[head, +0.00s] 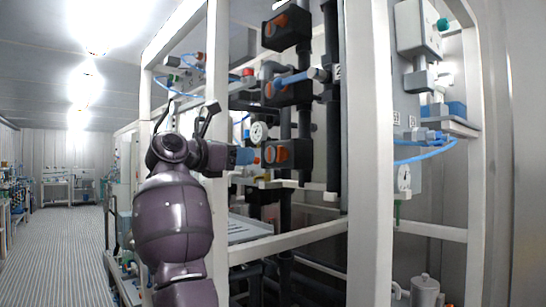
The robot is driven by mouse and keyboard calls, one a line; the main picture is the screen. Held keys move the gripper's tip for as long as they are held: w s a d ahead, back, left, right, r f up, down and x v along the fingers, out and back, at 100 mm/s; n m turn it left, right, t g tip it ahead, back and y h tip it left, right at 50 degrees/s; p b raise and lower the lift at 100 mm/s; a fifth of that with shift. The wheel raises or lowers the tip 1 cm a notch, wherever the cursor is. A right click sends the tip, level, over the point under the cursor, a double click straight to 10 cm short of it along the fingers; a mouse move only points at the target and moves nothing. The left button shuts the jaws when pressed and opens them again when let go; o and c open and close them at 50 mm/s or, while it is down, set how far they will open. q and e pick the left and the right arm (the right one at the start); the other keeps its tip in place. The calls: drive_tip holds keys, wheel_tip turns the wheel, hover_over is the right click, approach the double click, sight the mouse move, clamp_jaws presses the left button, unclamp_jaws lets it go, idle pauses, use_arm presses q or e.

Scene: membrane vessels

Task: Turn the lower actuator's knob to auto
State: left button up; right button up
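Black actuator boxes with orange knobs are stacked on dark pipes in the middle of the head view. The lowest actuator (292,153) has an orange knob (275,154) on its front. The knob's label and exact setting are too small to read.
Higher actuators (288,26) sit above, and a blue-grey part (295,77) sticks out from the middle one. A round gauge (258,132) is close to the gripper's right. White frame posts (370,150) and a rail (285,242) surround the pipes. The aisle floor (75,250) at left is clear.

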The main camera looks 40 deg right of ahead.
sight(278, 155)
drive_tip(key=d, duration=0.7)
drive_tip(key=w+d, duration=0.1)
drive_tip(key=d, duration=0.2)
drive_tip(key=shift+d, duration=0.4)
drive_tip(key=shift+c, duration=0.4)
clamp_jaws()
